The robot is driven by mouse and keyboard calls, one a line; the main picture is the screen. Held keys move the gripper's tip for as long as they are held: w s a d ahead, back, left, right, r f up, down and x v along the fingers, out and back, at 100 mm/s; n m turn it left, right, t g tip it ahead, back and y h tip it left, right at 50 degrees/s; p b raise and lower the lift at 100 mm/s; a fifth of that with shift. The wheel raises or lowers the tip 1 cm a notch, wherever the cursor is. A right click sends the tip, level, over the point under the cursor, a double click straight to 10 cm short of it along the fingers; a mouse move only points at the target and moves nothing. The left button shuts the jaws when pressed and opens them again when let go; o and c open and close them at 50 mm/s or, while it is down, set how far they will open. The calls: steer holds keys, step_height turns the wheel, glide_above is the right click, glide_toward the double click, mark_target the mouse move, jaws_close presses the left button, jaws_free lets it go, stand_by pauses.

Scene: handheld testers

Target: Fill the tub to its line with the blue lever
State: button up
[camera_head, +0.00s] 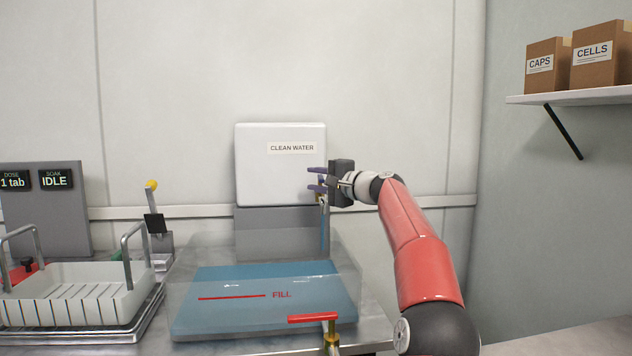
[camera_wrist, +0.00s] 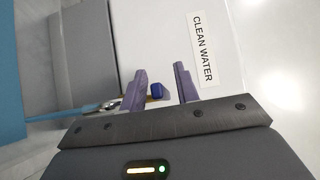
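The clear tub (camera_head: 180,320) holds blue water (camera_head: 320,292) and carries a red line (camera_head: 232,297) beside the word FILL. I cannot tell exactly how the surface stands against the line. A thin blue stream (camera_head: 325,235) runs down from the tap below the CLEAN WATER tank; it also shows in the wrist view (camera_wrist: 60,115). My gripper (camera_head: 315,179) is at the tank's right side. In the wrist view its purple fingers (camera_wrist: 160,68) are apart, with the blue lever (camera_wrist: 156,90) between them, nearer the left finger. The lever is mostly hidden in the head view.
The white CLEAN WATER tank (camera_head: 275,175) stands behind the tub. A red-handled brass valve (camera_head: 312,318) sits at the tub's front right. A white slotted basket (camera_head: 75,300), a yellow-knobbed lever (camera_head: 152,186) and a display panel (camera_head: 40,220) are left. A shelf (camera_head: 570,97) holds boxes at upper right.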

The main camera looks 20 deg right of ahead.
steer(key=b+v, duration=0.2)
steer(key=v, duration=0.5)
steer(key=shift+s+b, duration=0.25)
steer(key=shift+b, duration=0.1)
steer(key=shift+d, duration=0.15)
stand_by(6.8)
